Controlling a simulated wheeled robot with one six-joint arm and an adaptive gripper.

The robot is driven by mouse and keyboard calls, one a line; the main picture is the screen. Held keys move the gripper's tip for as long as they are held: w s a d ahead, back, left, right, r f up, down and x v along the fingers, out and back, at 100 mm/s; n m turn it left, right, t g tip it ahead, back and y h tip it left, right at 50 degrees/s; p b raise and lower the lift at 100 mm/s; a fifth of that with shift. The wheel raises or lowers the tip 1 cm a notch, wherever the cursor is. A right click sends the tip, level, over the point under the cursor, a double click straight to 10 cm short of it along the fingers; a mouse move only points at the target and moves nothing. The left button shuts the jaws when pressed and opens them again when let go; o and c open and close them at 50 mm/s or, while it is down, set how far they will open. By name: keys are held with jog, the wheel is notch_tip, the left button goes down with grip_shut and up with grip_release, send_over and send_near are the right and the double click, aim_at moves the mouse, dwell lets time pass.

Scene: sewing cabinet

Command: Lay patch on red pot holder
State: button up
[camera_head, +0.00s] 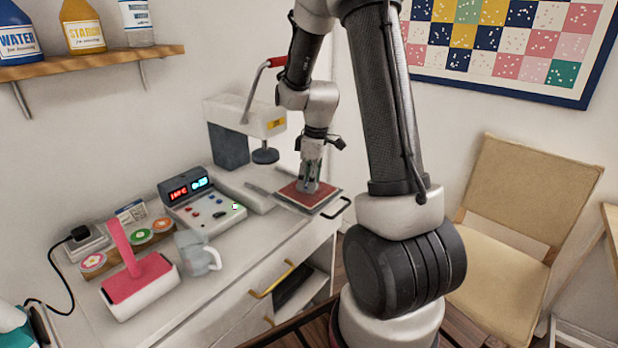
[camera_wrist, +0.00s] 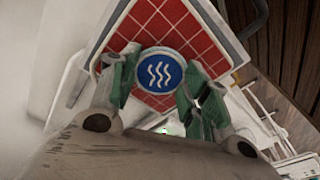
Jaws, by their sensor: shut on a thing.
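In the wrist view, a round blue patch (camera_wrist: 160,72) with white wavy lines and a pale rim sits between the fingers of my gripper (camera_wrist: 159,82). The fingers are shut on it from both sides. The red pot holder (camera_wrist: 175,25), with a grid of pale lines, shows behind the patch. I cannot tell whether the patch touches it. In the head view, my gripper (camera_head: 309,185) points down over the red pot holder (camera_head: 298,199), which lies on a tray-like plate at the right end of the cabinet top. The patch is hidden there.
A press (camera_head: 250,125) with a red-tipped lever stands behind the pot holder. A black handle (camera_head: 338,208) sticks out at the plate's right edge.

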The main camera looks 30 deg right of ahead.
jog(key=o, duration=0.7)
jog(key=shift+r, duration=0.1)
jog(key=r, duration=0.8)
jog(key=s+d+r, duration=0.1)
jog(key=r, duration=0.2)
jog(key=shift+r, duration=0.4)
jog(key=s+a+r+m+t, duration=0.1)
jog(key=s+a+r+m, duration=0.1)
jog(key=s, duration=0.5)
jog(key=s+a+r+m+t, duration=0.1)
jog(key=s+a+r+m, duration=0.1)
jog(key=s, duration=0.6)
jog(key=s+a+r+m+t+h, duration=0.1)
jog(key=s+a+r+m, duration=0.1)
jog(key=s+r+m, duration=0.2)
jog(key=shift+s+a+m, duration=0.15)
jog(key=shift+s+m, duration=0.1)
jog(key=shift+s, duration=0.6)
jog(key=shift+s+a+m, duration=0.1)
jog(key=shift+s+m, duration=0.15)
jog(key=shift+s, duration=0.6)
